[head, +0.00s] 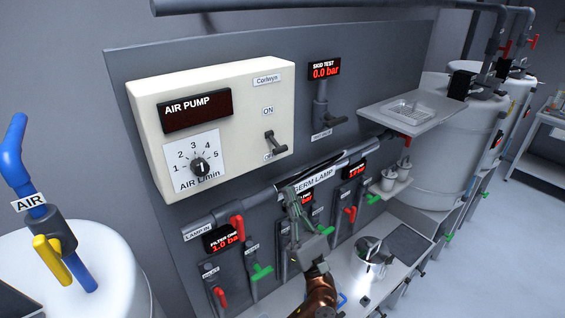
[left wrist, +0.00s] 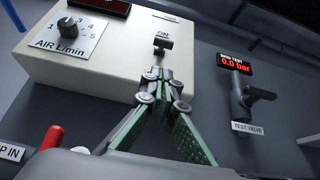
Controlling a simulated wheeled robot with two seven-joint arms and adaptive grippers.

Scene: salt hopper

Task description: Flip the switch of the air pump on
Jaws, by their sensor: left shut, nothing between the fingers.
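The air pump (head: 240,104) is a cream box on the grey panel with a dark, blank display and a numbered dial. Its small dark switch (head: 272,141) sits between the ON label above and a partly covered label below, with its lever tilted down. In the left wrist view the switch (left wrist: 163,46) is just beyond my fingertips. My left gripper (head: 289,191) is shut and empty, below the box in front of the germ lamp in the head view. In the left wrist view its fingertips (left wrist: 159,73) point up at the switch and look apart from it. My right gripper is out of view.
The germ lamp (head: 335,172) runs across the panel under the box. A test valve (head: 328,120) is right of the pump, below a red display. A shelf (head: 410,108) juts out at right. Valves with red and green handles line the panel's lower part.

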